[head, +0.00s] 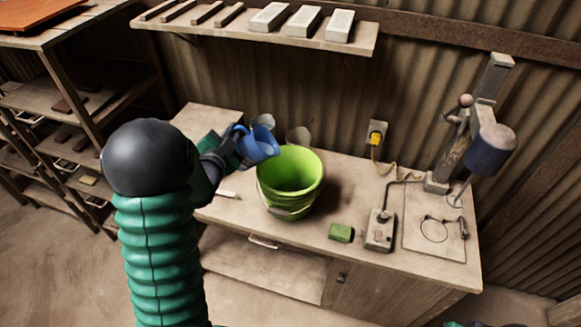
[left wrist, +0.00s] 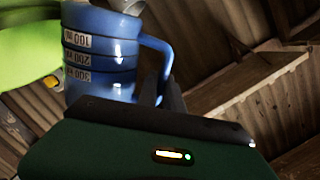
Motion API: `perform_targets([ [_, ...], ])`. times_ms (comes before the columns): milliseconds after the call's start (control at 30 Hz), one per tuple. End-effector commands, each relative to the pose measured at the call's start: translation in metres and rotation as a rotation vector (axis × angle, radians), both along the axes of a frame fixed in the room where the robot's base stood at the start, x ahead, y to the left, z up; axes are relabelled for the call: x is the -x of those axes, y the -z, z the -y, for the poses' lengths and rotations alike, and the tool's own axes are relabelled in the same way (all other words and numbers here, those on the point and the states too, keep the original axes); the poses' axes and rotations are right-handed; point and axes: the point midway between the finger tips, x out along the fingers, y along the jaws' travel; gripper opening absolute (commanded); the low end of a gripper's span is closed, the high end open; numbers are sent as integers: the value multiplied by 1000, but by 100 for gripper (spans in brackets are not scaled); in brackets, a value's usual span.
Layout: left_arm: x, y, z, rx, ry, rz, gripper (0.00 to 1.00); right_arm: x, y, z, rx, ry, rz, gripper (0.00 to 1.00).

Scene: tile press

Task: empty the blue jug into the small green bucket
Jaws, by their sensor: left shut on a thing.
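The blue jug (head: 259,145) is tilted beside the upper left rim of the green bucket (head: 291,170), with its mouth toward the bucket. My left gripper (head: 234,148) is shut on the jug's handle side. In the left wrist view the jug (left wrist: 100,55) shows its measure labels, with my gripper's fingers (left wrist: 165,95) at its handle. The bucket (left wrist: 25,50) is a blurred green shape at the left there. The bucket stands upright on the workbench and looks empty from above. The jug's contents cannot be seen. My right gripper is not in view.
A green block (head: 341,233) lies right of the bucket on the workbench (head: 225,213). A switch box (head: 380,230) with a cable and a press (head: 470,150) stand farther right. A shelf (head: 250,36) with tiles and bars hangs above.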

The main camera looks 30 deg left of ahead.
Motion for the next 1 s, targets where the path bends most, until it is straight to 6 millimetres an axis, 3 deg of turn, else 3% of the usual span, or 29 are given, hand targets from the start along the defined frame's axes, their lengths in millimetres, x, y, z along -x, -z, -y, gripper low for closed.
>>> perform_targets([
  [1000, -8, -6, 14, -156, 0, -85, 0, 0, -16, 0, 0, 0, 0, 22],
])
